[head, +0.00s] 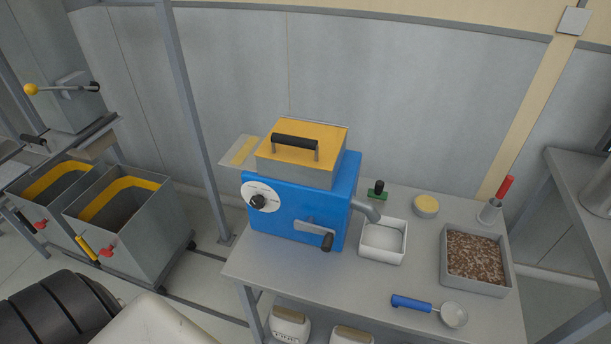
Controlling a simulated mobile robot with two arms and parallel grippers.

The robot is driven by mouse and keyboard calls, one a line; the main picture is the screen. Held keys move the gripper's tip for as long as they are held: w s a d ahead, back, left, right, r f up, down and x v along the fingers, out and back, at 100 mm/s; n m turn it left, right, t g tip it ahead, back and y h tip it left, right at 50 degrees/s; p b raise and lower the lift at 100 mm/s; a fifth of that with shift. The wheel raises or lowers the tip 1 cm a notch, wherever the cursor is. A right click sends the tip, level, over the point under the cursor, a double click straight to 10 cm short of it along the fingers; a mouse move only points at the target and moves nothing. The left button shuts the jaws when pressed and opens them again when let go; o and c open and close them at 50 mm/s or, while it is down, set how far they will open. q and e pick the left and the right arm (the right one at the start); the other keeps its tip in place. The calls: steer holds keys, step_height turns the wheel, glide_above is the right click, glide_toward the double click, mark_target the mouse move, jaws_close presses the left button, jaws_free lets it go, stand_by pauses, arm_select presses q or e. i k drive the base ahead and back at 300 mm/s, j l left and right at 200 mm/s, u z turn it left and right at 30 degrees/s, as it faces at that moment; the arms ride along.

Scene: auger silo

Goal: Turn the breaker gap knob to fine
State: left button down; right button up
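A blue machine (345,200) with a yellow-lidded box (325,137) on top stands on a grey metal table. A dark round knob (258,202) sits on a white dial (263,188) at the left of its front face. The dial's lettering and the knob's setting are too small to read. A grey crank with a dark grip (327,242) is at the lower right of the same face. Neither of my grippers shows in the head view.
On the table (340,285), right of the machine, are a white tray (383,254) under its spout, a tray of brown grains (476,281), a blue-handled scoop (411,304), and a red-handled tool (504,187). Grey bins (150,240) stand left. Table space before the machine is clear.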

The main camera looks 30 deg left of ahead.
mark_target(257, 201)
steer(key=u, duration=1.35)
steer(key=i+j, duration=0.1)
steer(key=j, duration=0.25)
steer(key=i+j+u, duration=0.1)
steer(key=j, duration=0.2)
steer(key=i+j, duration=0.15)
steer(key=j, duration=0.2)
steer(key=i+j, duration=0.1)
steer(key=j, duration=0.2)
steer(key=u, duration=0.05)
